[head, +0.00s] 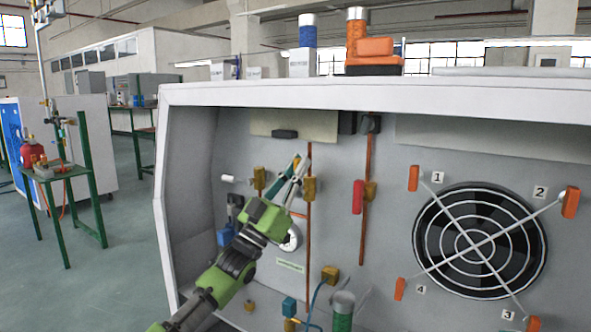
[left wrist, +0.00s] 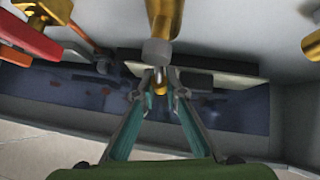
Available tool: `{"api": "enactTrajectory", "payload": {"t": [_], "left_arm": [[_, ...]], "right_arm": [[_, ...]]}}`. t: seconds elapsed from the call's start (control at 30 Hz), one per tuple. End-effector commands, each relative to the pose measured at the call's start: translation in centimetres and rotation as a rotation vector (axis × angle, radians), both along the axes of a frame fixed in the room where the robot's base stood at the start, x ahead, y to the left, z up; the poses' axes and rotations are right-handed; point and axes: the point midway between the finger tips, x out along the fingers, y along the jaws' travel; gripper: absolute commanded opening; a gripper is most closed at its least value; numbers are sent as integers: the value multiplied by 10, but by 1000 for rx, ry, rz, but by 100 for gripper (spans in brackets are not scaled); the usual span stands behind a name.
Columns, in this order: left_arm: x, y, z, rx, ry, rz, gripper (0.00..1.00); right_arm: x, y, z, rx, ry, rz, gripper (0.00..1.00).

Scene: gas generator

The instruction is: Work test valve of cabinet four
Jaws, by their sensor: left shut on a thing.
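The open grey cabinet (head: 200,91) fills the right of the head view. Several brass valves sit on its back panel. A valve with a brass body (head: 309,189) is on a copper pipe beside my left gripper (head: 301,165). My left fingers are shut at the end of a brass piece with a grey collar (left wrist: 157,52), which shows in the left wrist view between my left fingertips (left wrist: 160,92). Which valve this is, I cannot tell for sure, since the fingers hide part of it. A red-handled valve (head: 357,197) is to the right. My right gripper is out of view.
A round fan (head: 478,240) with orange clips and numbers is at the right of the panel. A white-handled brass valve (head: 259,178) and a white gauge (head: 291,239) are close to my left arm. A green-framed table (head: 70,172) stands left, with open floor between.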

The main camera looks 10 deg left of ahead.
Motion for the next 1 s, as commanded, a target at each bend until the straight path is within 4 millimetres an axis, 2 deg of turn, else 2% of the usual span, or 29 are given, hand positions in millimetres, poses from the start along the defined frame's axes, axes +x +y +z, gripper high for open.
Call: {"api": "enactTrajectory", "payload": {"t": [0.4,0.43,0.5,0.83,1.0], "left_arm": [[0,-1,0,11,-3,1,0],[0,-1,0,11,-3,1,14],[0,-1,0,11,-3,1,29],[-1,0,-1,9,-3,1,29],[-9,6,-13,9,0,1,29]], "right_arm": [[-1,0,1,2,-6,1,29],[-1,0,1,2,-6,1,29],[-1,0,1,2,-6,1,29],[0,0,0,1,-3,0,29],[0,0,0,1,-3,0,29]]}}
